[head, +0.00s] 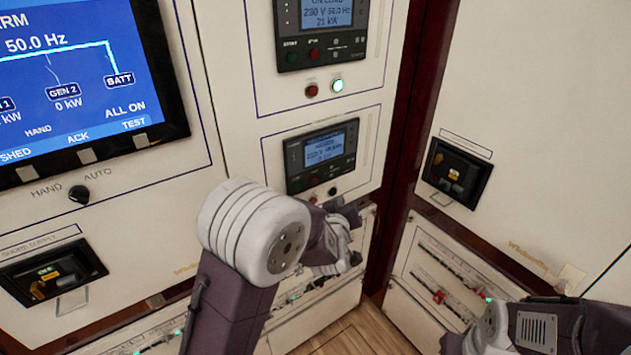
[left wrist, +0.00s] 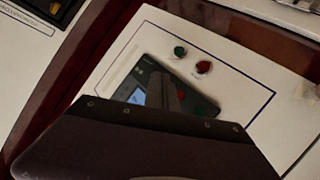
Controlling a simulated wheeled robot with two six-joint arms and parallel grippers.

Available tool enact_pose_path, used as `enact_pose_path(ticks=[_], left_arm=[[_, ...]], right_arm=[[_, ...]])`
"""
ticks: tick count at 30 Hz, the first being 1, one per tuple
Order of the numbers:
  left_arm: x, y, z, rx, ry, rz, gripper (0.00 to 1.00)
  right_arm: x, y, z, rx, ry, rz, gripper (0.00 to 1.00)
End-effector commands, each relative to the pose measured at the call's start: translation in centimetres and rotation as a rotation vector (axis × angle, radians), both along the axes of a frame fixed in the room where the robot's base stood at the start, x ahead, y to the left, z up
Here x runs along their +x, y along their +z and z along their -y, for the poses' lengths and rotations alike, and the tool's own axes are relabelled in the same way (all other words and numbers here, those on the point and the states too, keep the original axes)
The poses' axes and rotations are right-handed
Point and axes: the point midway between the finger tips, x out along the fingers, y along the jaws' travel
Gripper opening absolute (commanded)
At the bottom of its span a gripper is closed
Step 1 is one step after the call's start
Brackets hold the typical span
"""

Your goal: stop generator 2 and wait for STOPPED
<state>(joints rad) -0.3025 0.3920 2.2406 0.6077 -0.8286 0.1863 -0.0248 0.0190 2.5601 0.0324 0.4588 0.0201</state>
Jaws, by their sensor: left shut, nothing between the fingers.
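The lower generator controller (head: 322,157) is a dark unit with a small lit blue screen, its text mostly too small to read. A red lamp (head: 313,198) and a dark green lamp (head: 332,191) sit below it. My left gripper (head: 350,235) is shut and empty, just below this controller. In the left wrist view the controller (left wrist: 138,98) is partly hidden by my gripper; red and green buttons show beside the grey fingers, and contact cannot be told. The big display (head: 75,85) shows GEN 2 at 0 kW. My right arm shows at lower right, its fingertips not visible.
A HAND/AUTO knob (head: 79,194) is at left. Breakers (head: 50,275) and (head: 457,173) sit in dark frames. Wooden floor (head: 345,335) shows below.

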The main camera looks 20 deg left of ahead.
Motion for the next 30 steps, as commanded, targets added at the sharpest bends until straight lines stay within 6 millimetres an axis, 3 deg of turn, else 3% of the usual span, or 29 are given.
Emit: enact_pose_path(ticks=[15, 30], left_arm=[[4.2, -0.1, -5.5, 0.001, 0.003, 0.001, 0.0], [4.7, 0.0, -6.2, 0.001, 0.001, -0.001, 0.0]], right_arm=[[0.0, -1.2, 0.0, 0.0, 0.0, 0.0, 0.36], [0.0, -1.3, 0.0, 0.0, 0.0, 0.0, 0.36]])
